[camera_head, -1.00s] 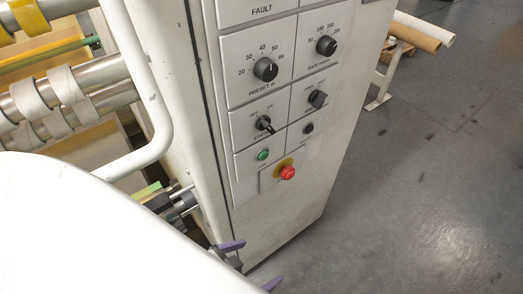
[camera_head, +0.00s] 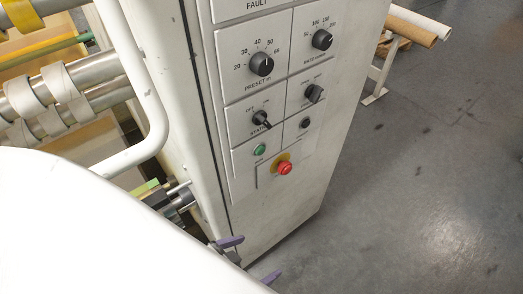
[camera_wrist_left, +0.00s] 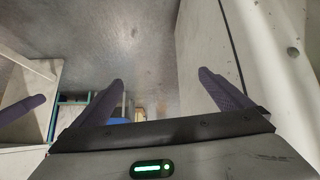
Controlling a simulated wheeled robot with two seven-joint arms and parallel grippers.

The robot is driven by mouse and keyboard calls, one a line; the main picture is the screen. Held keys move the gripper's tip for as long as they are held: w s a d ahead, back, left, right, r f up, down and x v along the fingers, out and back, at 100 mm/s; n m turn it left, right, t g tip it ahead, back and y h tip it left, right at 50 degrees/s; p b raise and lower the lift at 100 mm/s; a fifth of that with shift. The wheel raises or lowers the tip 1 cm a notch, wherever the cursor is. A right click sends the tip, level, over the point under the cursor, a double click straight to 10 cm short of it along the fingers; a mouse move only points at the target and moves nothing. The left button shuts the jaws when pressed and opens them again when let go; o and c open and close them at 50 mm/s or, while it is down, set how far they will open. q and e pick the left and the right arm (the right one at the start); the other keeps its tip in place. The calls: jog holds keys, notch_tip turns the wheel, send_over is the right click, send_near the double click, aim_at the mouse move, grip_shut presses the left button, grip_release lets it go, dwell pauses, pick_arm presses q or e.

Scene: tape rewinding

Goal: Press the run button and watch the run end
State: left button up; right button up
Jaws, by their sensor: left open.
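The control panel (camera_head: 238,100) is on the front of a white cabinet in the head view. A small green button (camera_head: 259,150) sits low on it; its label is too small to read. My left gripper (camera_head: 251,259) is open, with its two purple fingertips apart. It is below the panel near the cabinet's lower part, clear of the green button. In the left wrist view its fingers (camera_wrist_left: 163,90) are spread with nothing between them. The green button does not show there. My right gripper is not seen in the head view.
A red mushroom button (camera_head: 284,168) on a yellow ring sits just below right of the green one. Black knobs (camera_head: 261,64) are above. A white bent rail (camera_head: 152,115) and rollers (camera_head: 75,95) stand left. Grey floor (camera_head: 420,170) is free at right.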

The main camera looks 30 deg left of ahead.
pick_arm(q)
grip_shut()
dwell(0.3)
dwell(1.1)
